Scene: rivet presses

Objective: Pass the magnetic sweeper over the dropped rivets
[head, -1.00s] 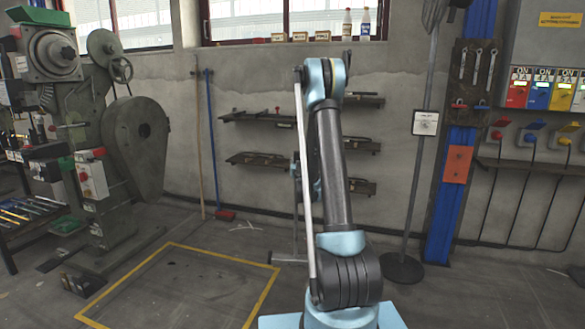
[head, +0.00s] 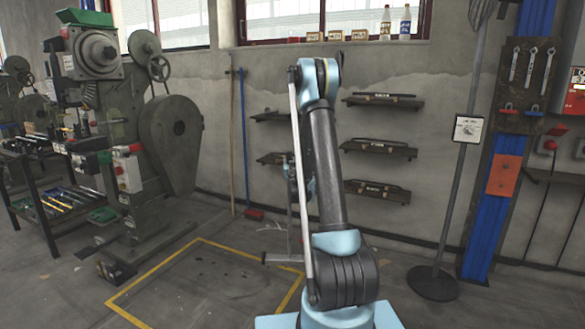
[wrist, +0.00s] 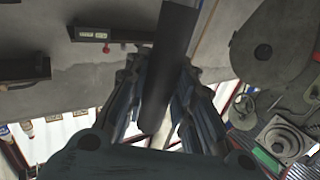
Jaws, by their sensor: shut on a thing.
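In the wrist view my gripper (wrist: 160,85) is shut on a dark, round handle (wrist: 171,48) that runs between its two fingers. In the head view the magnetic sweeper (head: 282,258) shows just left of my arm as a thin upright pole with a narrow crossbar at its lower end. My arm hides part of it, and my gripper is mostly hidden there too. The crossbar appears over or near the right part of the yellow floor frame (head: 150,279). Small dark specks lie inside the frame; they are too small to tell whether they are rivets.
A large green-grey press (head: 170,145) stands at the left, with a tool rack (head: 30,190) beside it. A broom (head: 246,140) leans on the back wall. Wall shelves (head: 380,148) hang behind my arm. A stand with a round base (head: 432,283) is at the right.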

